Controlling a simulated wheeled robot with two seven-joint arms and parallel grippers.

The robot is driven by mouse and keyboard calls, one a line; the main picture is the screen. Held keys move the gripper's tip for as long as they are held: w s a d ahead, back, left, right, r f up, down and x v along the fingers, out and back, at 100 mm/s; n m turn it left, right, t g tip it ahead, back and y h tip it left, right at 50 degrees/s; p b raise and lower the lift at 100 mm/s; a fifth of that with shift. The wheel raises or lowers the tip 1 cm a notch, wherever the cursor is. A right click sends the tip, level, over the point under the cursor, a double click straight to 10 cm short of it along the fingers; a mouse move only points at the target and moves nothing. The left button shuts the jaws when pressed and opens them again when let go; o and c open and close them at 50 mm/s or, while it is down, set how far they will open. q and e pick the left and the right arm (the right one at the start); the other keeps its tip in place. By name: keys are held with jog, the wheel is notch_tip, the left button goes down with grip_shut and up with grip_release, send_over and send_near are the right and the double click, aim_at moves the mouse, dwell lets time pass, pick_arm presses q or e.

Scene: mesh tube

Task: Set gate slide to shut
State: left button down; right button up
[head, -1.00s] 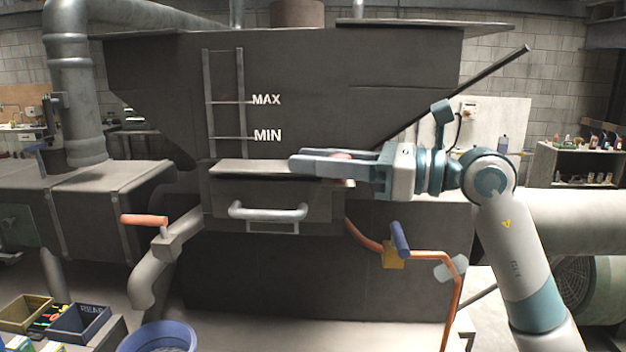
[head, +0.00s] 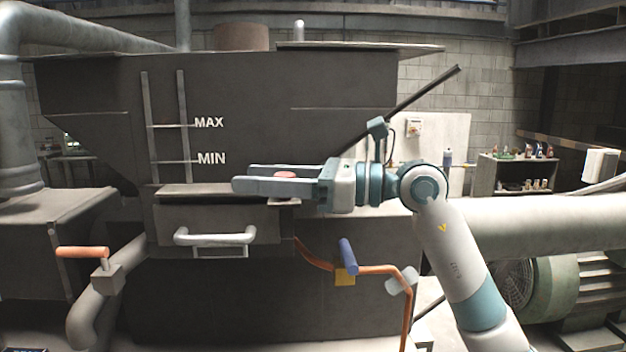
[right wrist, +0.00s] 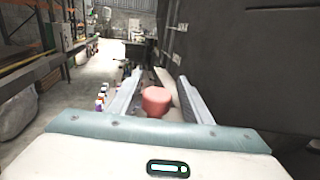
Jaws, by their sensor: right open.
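A red knob (head: 285,174) shows at the right end of a flat ledge (head: 205,190) under the dark hopper (head: 270,110); it seems to belong to the gate slide. My right gripper (head: 241,177) is open, its long fingers pointing left along the hopper front. In the right wrist view the red knob (right wrist: 156,100) stands between the two spread fingers (right wrist: 160,74), with a gap on each side. The slide plate is mostly hidden behind the fingers, so I cannot tell its position. My left gripper is out of view.
Below the ledge is a drawer front with a pale bar handle (head: 215,237). An orange-handled valve (head: 82,252) is at left. A blue-handled valve (head: 347,256) on a copper pipe (head: 378,269) is under my right arm. A dark rod (head: 410,103) slants behind the gripper.

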jog(key=shift+d, duration=0.1)
jog(key=shift+d+f+b, duration=0.1)
jog(key=shift+d+b, duration=0.2)
jog(key=shift+d, duration=0.15)
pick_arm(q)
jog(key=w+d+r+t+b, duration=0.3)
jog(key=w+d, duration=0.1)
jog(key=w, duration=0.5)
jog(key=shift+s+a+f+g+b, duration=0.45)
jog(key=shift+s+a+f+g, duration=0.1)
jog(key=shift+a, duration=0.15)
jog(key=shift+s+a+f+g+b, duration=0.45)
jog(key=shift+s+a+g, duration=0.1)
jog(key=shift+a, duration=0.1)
pick_arm(e)
jog(key=v, duration=1.6)
jog(key=shift+d, duration=0.15)
